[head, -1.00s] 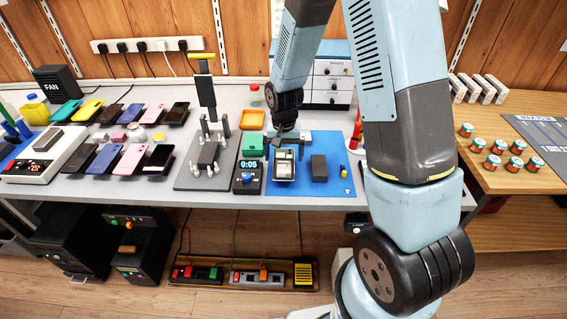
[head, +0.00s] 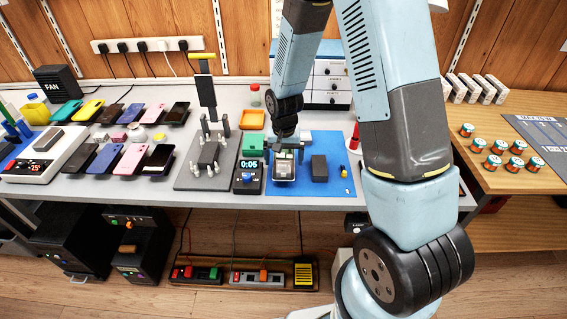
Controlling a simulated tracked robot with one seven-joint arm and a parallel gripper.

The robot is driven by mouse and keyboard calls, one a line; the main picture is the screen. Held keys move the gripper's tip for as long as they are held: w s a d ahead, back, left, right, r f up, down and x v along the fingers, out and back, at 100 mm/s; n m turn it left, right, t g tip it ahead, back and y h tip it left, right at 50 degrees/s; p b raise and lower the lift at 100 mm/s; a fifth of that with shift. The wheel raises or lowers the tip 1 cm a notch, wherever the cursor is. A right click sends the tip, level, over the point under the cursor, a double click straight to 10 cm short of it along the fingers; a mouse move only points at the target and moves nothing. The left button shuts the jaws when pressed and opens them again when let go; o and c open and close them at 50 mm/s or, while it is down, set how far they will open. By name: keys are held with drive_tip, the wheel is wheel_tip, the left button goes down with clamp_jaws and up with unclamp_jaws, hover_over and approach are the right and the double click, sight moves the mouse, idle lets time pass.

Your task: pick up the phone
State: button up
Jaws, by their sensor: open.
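My gripper (head: 284,158) is open, pointing down over the blue mat (head: 338,142). Its fingers are spread at the left and right of the far end of a small pale, silver-edged item (head: 284,174), which looks like an opened phone. Whether the fingers touch it is too small to tell.
A black block (head: 319,168) lies just right of the silver-edged item. A timer reading 0:05 (head: 248,177) and a green box (head: 252,142) stand close on the left. The mat's front right is mostly clear.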

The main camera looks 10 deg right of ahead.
drive_tip(key=shift+c, duration=0.3)
drive_tip(key=c, duration=1)
